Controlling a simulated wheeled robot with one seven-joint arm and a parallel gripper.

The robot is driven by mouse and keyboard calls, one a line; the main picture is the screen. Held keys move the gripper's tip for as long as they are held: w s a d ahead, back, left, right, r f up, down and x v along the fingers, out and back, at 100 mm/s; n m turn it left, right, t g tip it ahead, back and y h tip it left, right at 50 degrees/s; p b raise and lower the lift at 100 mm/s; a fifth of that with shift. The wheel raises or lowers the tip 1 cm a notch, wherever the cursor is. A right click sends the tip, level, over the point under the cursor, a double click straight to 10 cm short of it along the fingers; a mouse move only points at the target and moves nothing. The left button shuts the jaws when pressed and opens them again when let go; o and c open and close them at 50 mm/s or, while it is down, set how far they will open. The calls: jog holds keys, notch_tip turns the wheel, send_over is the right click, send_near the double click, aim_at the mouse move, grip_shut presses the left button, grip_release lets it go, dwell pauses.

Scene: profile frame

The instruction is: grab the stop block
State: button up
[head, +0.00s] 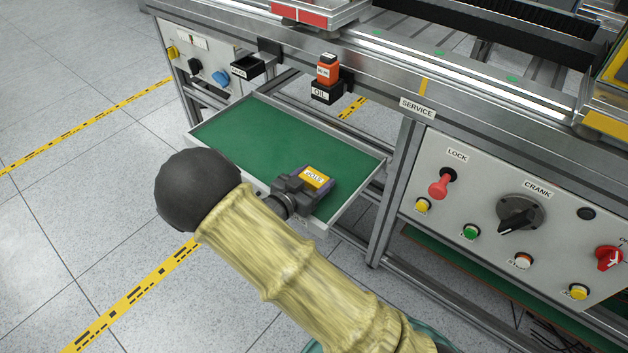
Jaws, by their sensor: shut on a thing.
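The stop block (317,176) shows a yellow top with a "STOP" label. It is at the right end of an open, green-lined drawer (262,142). My gripper (308,188) is shut on the block, with its dark body close against the block's near side. The block's lower part is hidden by the gripper, so I cannot tell whether it touches the drawer floor.
The drawer's metal front rim (318,228) lies just below my gripper. An orange oil bottle (327,69) stands in a black holder behind the drawer. A control panel (510,215) with a red lock lever (439,186) and a crank knob (519,213) is at right. The drawer's left part is clear.

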aim_at(314, 176)
notch_tip(314, 176, up, 9)
jog(key=p, duration=0.3)
jog(key=shift+r, duration=0.15)
dwell(0.3)
